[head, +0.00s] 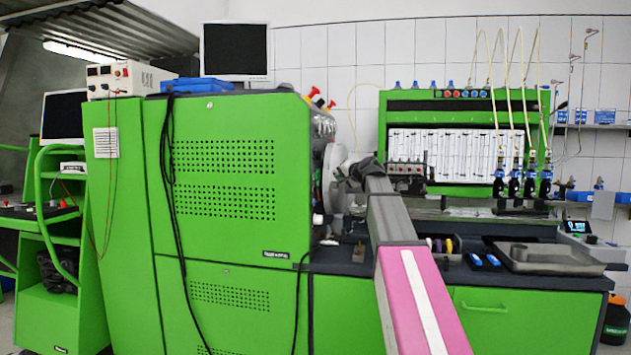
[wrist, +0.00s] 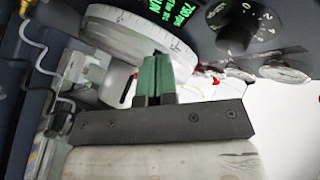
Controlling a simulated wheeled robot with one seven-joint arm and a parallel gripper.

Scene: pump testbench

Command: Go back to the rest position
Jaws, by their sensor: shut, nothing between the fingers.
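My gripper (wrist: 153,72) shows in the wrist view with its two green fingers closed side by side, nothing between them. The fingertips are just in front of a white graduated wheel (wrist: 125,35); I cannot tell whether they touch it. In the head view my arm reaches from the lower right up to the pump testbench (head: 240,130). Its far end is at the gap beside the tall green cabinet, and the fingers are too small to make out there.
In the wrist view a black numbered knob (wrist: 240,28) and a green digital readout (wrist: 172,20) are close beyond the fingers. In the head view the bench has a metal tray (head: 550,262) at right and injectors with hoses (head: 515,165) behind. A green cart (head: 50,250) stands at left.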

